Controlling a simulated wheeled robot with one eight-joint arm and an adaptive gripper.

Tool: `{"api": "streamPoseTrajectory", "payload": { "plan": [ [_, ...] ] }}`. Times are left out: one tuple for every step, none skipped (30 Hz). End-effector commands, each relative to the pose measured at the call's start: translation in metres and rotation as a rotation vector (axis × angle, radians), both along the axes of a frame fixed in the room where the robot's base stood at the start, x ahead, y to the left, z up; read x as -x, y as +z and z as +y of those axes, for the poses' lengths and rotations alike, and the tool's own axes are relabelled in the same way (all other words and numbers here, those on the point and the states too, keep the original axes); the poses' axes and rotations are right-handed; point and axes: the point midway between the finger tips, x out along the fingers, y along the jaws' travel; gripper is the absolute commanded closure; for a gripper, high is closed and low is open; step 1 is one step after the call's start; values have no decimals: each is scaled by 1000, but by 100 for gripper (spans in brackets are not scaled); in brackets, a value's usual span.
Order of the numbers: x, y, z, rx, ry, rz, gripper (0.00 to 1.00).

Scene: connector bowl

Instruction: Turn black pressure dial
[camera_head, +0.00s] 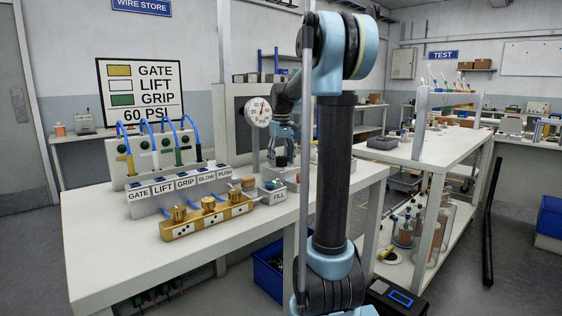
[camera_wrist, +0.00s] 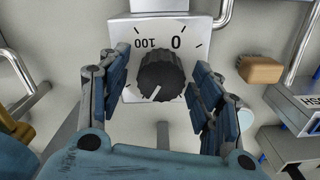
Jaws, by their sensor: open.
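The black pressure dial (camera_wrist: 161,75) is a ribbed knob on a light block (camera_wrist: 140,34) marked 0 and 100, which appear upside down in the wrist view. A white mark on the dial points to the lower left. My gripper (camera_wrist: 160,80) is open, with a blue-grey finger on each side of the dial and visible gaps. In the head view my gripper (camera_head: 283,150) is over the bench beside the round white gauge (camera_head: 258,112), which has a red needle and reads PSI. The dial itself is hidden there.
The white bench (camera_head: 110,250) carries a labelled rack (camera_head: 180,190) with blue tubes and a brass manifold (camera_head: 207,215). A FILL block (camera_head: 272,194) stands close to my gripper. A tan brush-like block (camera_wrist: 261,70) lies right of the dial. The sign (camera_head: 140,90) reads 60 PSI.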

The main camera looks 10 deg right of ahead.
Motion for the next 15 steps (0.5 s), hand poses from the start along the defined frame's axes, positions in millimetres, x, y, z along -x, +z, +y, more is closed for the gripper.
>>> {"api": "streamPoseTrajectory", "payload": {
  "plan": [
    [0,3,0,0,0,0,41],
    [0,5,0,0,0,0,41],
    [0,8,0,0,0,0,41],
    [0,12,0,0,0,0,41],
    [0,16,0,0,0,0,41],
    [0,22,0,0,0,0,41],
    [0,28,0,0,0,0,41],
    [0,33,0,0,0,0,41],
    [0,41,0,0,0,0,41],
    [0,47,0,0,0,0,41],
    [0,52,0,0,0,1,41],
    [0,60,0,0,0,1,41],
    [0,65,0,0,0,1,41],
    [-1,71,0,0,0,1,41],
    [-1,78,0,0,0,1,41]
  ]
}}
